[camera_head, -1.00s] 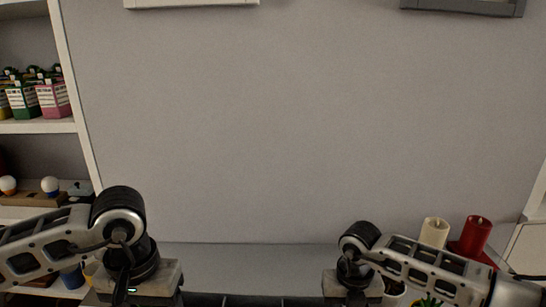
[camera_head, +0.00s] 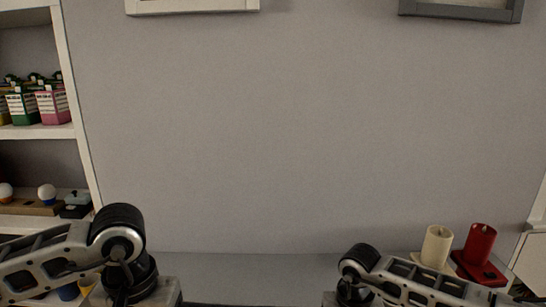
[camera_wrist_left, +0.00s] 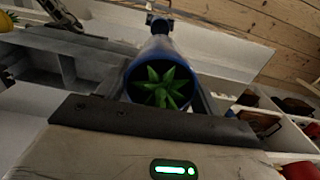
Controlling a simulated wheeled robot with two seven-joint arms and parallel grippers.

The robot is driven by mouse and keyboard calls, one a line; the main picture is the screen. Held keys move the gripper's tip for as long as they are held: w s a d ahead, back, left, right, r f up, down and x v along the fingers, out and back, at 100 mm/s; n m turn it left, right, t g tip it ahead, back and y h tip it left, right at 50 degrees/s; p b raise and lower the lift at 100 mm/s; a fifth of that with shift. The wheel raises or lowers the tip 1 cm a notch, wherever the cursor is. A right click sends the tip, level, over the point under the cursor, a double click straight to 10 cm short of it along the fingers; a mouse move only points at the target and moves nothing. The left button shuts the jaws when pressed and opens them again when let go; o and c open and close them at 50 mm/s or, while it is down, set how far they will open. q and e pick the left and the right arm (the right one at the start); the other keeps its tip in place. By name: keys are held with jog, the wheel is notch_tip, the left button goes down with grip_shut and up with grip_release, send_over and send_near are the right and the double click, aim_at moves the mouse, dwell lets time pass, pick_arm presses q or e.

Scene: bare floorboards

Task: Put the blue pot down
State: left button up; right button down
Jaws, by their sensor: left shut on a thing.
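The blue pot (camera_wrist_left: 157,48) shows in the left wrist view, with a spiky green plant in it. My left gripper (camera_wrist_left: 160,100) is shut on it, one dark finger on each side. The pot's underside and whatever is below it are hidden. In the head view my left arm comes in at the lower left, with its fingers and the pot below the frame. My right arm is at the lower right. Only the top edge of its gripper body (camera_head: 330,299) shows there, and its fingers are out of frame.
A cream candle (camera_head: 436,246) and a red candle (camera_head: 479,244) stand at the right behind my right arm. A bare wall fills the middle.

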dwell(0.7)
pick_arm(q)
jog(key=w+d+r+n, duration=0.1)
jog(key=w+n, duration=0.1)
jog(key=w, duration=0.9)
jog(key=f, duration=0.9)
jog(key=shift+w+d+f, duration=0.1)
jog(key=shift+w+f, duration=0.05)
jog(key=shift+w, duration=0.15)
jog(key=shift+f, duration=0.1)
jog(key=o, duration=1.3)
jog(key=shift+f, duration=0.1)
